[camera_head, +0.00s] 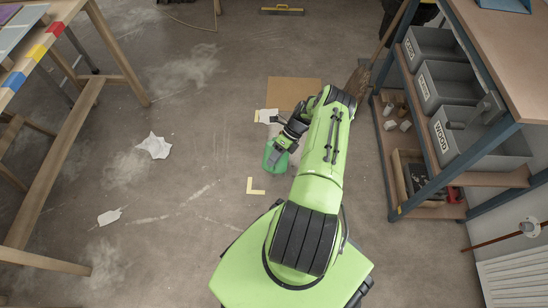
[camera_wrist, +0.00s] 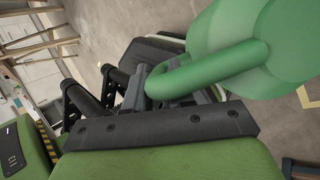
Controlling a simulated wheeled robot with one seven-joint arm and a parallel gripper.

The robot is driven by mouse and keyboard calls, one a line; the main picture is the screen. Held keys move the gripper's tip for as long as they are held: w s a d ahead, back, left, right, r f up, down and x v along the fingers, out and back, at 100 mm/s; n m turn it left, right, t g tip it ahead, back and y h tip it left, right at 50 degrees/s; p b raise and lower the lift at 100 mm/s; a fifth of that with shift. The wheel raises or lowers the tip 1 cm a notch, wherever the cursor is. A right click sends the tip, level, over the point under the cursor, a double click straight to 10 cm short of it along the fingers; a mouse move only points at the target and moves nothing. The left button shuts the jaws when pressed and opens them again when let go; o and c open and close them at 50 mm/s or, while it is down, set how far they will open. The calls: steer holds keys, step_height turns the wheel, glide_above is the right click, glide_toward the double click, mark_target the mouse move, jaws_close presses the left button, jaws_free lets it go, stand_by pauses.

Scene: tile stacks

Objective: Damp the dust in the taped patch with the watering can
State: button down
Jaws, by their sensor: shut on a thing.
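The green watering can (camera_head: 272,157) hangs over the concrete floor, just left of my arm in the head view. My gripper (camera_head: 284,143) is shut on it. In the wrist view the can's body and looped handle (camera_wrist: 215,68) fill the upper right, with the handle at my gripper's fingers (camera_wrist: 160,88). The taped patch shows a yellow corner mark (camera_head: 252,191) below the can and another yellow strip (camera_head: 257,116) above it. My arm hides the patch's right side. I cannot see the spout clearly or any water, nor tell how the dust inside lies.
Brown cardboard (camera_head: 290,88) lies beyond the patch, with a white scrap (camera_head: 269,115) near it. Crumpled paper (camera_head: 154,145) and another scrap (camera_head: 109,216) lie left. A shelf unit (camera_head: 432,209) with grey bins stands right, a wooden table (camera_head: 62,162) left. Floor between is mostly clear.

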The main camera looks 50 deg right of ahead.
steer(key=s+d, duration=0.7)
steer(key=s, duration=0.2)
steer(key=shift+s+d, duration=0.2)
steer(key=shift+s, duration=0.2)
stand_by(0.4)
stand_by(0.5)
